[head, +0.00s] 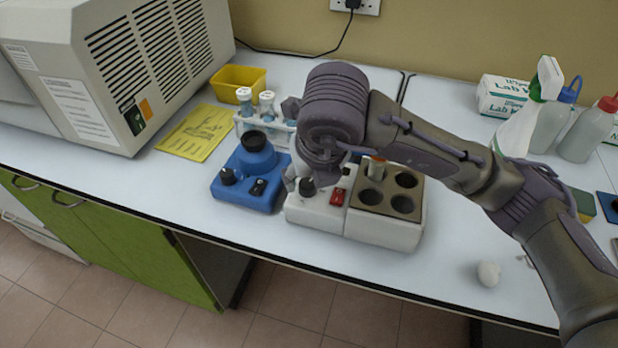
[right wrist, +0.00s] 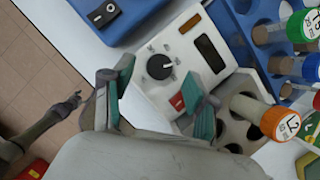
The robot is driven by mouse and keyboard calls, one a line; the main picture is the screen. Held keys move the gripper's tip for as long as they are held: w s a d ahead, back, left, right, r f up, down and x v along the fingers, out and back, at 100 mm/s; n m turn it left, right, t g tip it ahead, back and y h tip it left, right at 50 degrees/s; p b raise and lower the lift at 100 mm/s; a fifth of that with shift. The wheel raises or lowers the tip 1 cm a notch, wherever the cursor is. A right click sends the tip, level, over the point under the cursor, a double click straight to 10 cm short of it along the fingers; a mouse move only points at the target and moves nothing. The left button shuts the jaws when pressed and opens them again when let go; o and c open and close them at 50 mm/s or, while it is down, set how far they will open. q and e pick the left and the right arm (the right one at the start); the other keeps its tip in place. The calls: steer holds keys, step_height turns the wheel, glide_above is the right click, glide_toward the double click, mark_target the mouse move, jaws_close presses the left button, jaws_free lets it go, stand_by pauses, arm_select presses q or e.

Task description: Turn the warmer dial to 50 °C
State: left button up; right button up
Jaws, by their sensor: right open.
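The warmer (head: 365,232) is a white box with a brown block of round wells on its right. Its black dial (head: 307,187) is on the white control part, beside a red switch (head: 338,197). In the right wrist view the dial (right wrist: 160,67) has a pale pointer mark, with small scale marks around it. The numbers are too small to read. My right gripper (head: 308,180) is over the control part. In the right wrist view its two fingers (right wrist: 160,98) are apart, with the dial just beyond the gap between them. Nothing is between them.
An orange-capped tube (right wrist: 279,124) stands in the warmer's block. A blue device (head: 248,190) stands close left of the warmer, with a tube rack (head: 280,135) behind. A grey arm part (right wrist: 45,125), apparently my left arm, shows over the floor. Bench right of the warmer is mostly clear.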

steer(key=v, duration=0.9)
steer(key=shift+r, duration=0.2)
steer(key=shift+s+d+r, duration=0.1)
steer(key=shift+s, duration=0.05)
